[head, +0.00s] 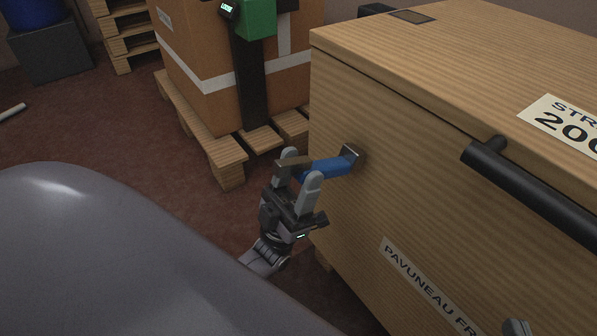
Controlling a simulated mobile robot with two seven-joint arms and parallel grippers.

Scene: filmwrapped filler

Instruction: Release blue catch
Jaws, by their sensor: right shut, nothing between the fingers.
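The blue catch (329,167) is a short blue lever on a grey metal bracket (351,157), fixed to the near-left face of the large wooden box (395,165). It sticks out to the left from the bracket. My left gripper (300,170) is at the catch's free end, its two fingers spread apart with the blue end reaching between them. I cannot tell whether either finger touches it. Of my right gripper, only a grey tip (517,327) shows at the bottom right edge, in front of the box. It is away from the catch.
A black bar handle (530,190) projects from the box front, right of the catch. Behind, a strapped carton (195,50) stands on a wooden pallet (220,150). More pallets (128,30) and a dark bin (55,50) stand farther back.

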